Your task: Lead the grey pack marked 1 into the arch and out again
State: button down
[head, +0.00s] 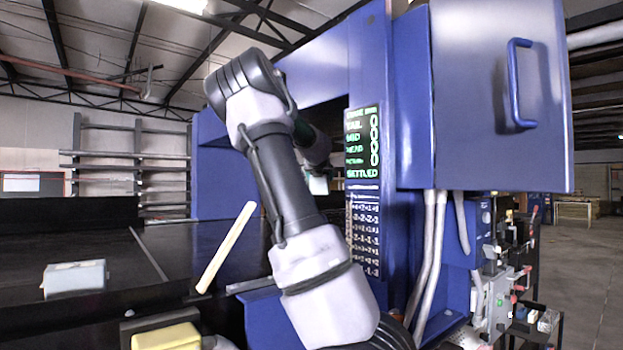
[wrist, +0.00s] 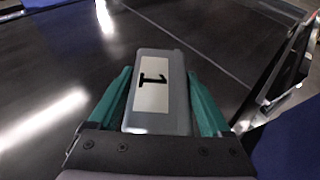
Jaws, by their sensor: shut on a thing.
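In the wrist view the grey pack marked 1 (wrist: 160,64) lies between the green fingers of my gripper (wrist: 157,78), which is shut on it. Its white label with the black 1 faces the camera. Dark belt surface shows around and beyond the pack. In the head view my arm reaches into the opening of the blue arch (head: 330,75). The gripper end is small and mostly hidden behind my arm there. A pale patch shows at that end, too small to tell as the pack. Whether the pack touches the belt is unclear.
A second grey block (head: 75,278) sits on the dark belt (head: 160,245) at left. A pale bar (head: 226,247) slants up before the arch. A yellow block (head: 166,337) is at the front. A lit panel (head: 362,142) with several rings is on the arch's face.

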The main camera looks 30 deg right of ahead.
jog(key=d, duration=0.7)
jog(key=s+a, duration=0.2)
jog(key=a, duration=3.8)
jog(key=shift+s, duration=0.3)
jog(key=shift+r, duration=0.15)
